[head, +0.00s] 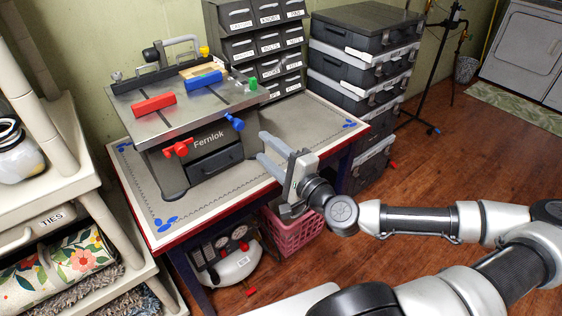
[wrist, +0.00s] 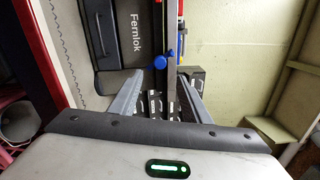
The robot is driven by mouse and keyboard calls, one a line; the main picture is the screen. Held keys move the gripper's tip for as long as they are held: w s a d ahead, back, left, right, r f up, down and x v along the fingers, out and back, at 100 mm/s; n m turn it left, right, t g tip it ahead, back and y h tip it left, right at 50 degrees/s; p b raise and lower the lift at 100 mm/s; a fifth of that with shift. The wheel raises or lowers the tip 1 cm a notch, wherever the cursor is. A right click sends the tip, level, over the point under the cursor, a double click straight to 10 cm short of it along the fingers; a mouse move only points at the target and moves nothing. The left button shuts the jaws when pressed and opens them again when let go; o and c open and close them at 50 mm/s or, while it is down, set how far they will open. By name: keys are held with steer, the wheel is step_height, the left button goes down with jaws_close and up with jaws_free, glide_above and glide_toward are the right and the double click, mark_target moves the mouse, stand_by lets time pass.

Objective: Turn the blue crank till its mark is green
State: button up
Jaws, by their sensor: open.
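The blue crank (head: 234,121) sticks out from the right part of the front of a grey bench machine (head: 160,116) lettered "Fernlok". It also shows in the wrist view (wrist: 160,61), ahead of and between my fingertips. I cannot make out a mark or its colour. My gripper (head: 262,147) is open and empty. It is to the right of the crank and nearer the table's front edge, apart from it. Both fingers show in the wrist view (wrist: 160,80), pointing toward the machine.
A red crank (head: 180,149) is on the same front, left of a drawer (head: 215,163). A red block (head: 153,104), a blue block (head: 204,79) and a green knob (head: 252,84) are on top. Labelled drawers (head: 240,48) stand behind. The table's right part (head: 315,128) is clear.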

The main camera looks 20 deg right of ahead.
steer(key=p+v, duration=0.5)
steer(key=shift+s+d+p, duration=0.1)
steer(key=shift+s+p, duration=0.2)
stand_by(0.7)
